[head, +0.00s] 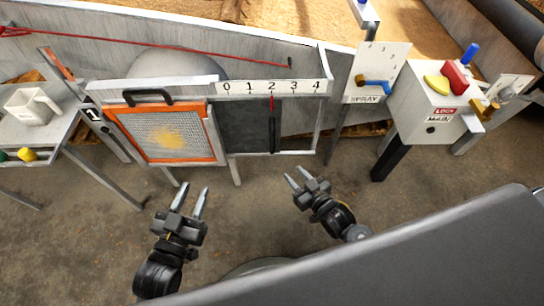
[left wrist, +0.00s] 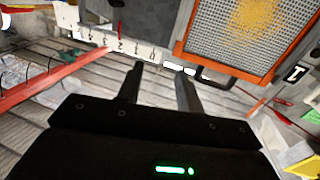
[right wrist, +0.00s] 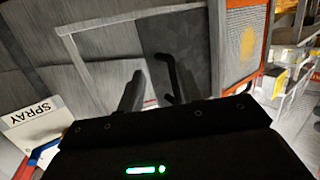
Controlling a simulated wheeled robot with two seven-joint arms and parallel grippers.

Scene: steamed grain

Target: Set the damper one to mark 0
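Damper one has a dark grey sliding plate (head: 243,128) with an upright black bar handle (head: 273,132). Its red pointer (head: 271,103) stands at mark 2 on the white 0–4 scale (head: 237,88). The number 1 plate (head: 94,114) is on the left. The scale also shows upside down in the left wrist view (left wrist: 110,42), and the handle in the right wrist view (right wrist: 174,75). My left gripper (head: 193,187) is open and empty, below the orange-framed screen. My right gripper (head: 294,173) is open and empty, below and right of the handle, apart from it.
An orange-framed mesh screen (head: 166,132) with a black top handle (head: 147,97) covers the left side. A SPRAY panel (head: 377,70) and a grey box (head: 430,105) with coloured knobs stand right. A side table with a white mug (head: 32,106) is left. Floor in front is clear.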

